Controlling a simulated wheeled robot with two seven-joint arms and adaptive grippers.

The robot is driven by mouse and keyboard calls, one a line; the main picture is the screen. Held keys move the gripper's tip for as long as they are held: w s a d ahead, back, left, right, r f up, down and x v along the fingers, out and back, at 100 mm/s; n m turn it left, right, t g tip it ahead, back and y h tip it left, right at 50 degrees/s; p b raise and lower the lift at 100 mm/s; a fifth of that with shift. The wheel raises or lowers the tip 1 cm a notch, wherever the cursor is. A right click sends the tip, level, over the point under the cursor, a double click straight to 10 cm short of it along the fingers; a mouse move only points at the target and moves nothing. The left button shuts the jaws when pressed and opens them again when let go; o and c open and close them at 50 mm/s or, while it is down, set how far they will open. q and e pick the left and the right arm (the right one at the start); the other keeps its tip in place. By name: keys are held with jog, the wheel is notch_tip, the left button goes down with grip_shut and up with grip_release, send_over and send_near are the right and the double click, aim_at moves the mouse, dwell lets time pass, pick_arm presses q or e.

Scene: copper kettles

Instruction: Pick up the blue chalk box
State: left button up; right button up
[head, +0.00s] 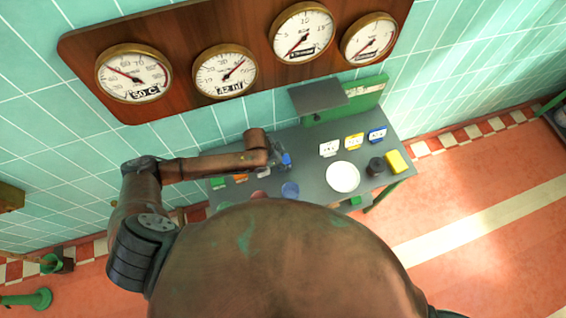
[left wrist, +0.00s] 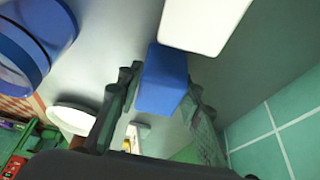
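The blue chalk box (left wrist: 165,82) is between the two fingers of my left gripper (left wrist: 163,85) in the left wrist view. One finger is close along each side of it; I cannot tell whether both press on it. In the head view the left gripper (head: 277,158) reaches over the back of the grey table (head: 318,150), with the blue box (head: 286,158) at its tip. Whether the box rests on the table or is raised is not clear. My right gripper is not in view.
A white box (left wrist: 205,20) is close beside the blue one. Orange (head: 240,178) and green (head: 218,182) boxes stand left of it. A blue round vessel (head: 290,189) is in front. A white plate (head: 343,177), dark jar (head: 376,166) and yellow block (head: 398,162) are to the right.

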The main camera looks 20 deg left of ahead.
pick_arm(q)
jog(key=c, duration=0.8)
jog(key=shift+o, duration=0.2)
